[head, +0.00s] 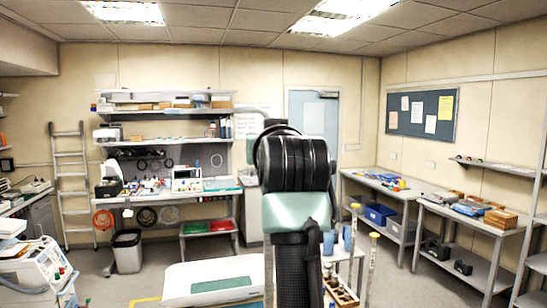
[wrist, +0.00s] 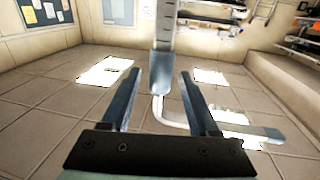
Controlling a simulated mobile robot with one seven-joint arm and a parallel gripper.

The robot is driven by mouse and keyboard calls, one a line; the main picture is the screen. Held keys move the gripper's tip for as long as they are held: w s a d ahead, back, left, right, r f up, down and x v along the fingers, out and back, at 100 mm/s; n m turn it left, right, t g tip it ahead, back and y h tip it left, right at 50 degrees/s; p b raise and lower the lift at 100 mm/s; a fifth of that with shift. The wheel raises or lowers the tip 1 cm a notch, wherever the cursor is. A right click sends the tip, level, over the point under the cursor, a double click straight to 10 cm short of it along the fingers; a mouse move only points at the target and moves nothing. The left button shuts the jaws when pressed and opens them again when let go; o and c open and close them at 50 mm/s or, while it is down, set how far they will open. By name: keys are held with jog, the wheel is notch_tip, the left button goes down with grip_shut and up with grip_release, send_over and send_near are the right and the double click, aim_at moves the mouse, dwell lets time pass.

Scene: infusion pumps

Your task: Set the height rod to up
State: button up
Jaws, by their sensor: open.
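In the wrist view an upright pale rod with dark scale marks (wrist: 166,28) stands ahead, its top cut off by the frame edge. I take it for the height rod. A grey-blue sleeve (wrist: 162,66) surrounds its lower part, and a bent white tube (wrist: 185,126) runs from below it to the right. My gripper (wrist: 160,72) is open, with one finger on each side of the sleeve in the picture. No contact shows, and I cannot tell the depth between them. In the head view my arm hides the gripper.
In the head view, thin yellow-topped poles (head: 372,255) stand right of my arm near a small rack (head: 340,290). A white machine (head: 38,272) stands at the left and a pale box-like surface (head: 212,279) at the front. Benches (head: 460,215) line the right wall. Open tiled floor (wrist: 60,110) surrounds the rod.

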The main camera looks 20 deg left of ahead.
jog(key=b+v, duration=0.4)
jog(key=v, duration=0.5)
jog(key=shift+s, duration=0.25)
jog(key=shift+d, duration=0.1)
jog(key=s+d+f+m+t+h+b, duration=0.2)
jog(key=s+d+t+h, duration=0.1)
jog(key=s+d+t, duration=0.2)
jog(key=s+d+f+m+t+h+b, duration=0.2)
jog(key=s+d+t, duration=0.4)
jog(key=s+d, duration=0.3)
jog(key=s+m+h+b, duration=0.1)
jog(key=s+h, duration=0.1)
jog(key=s, duration=0.1)
jog(key=shift+s+d+f+h+b, duration=0.2)
jog(key=shift+s+h+b, duration=0.1)
jog(key=shift+s, duration=0.1)
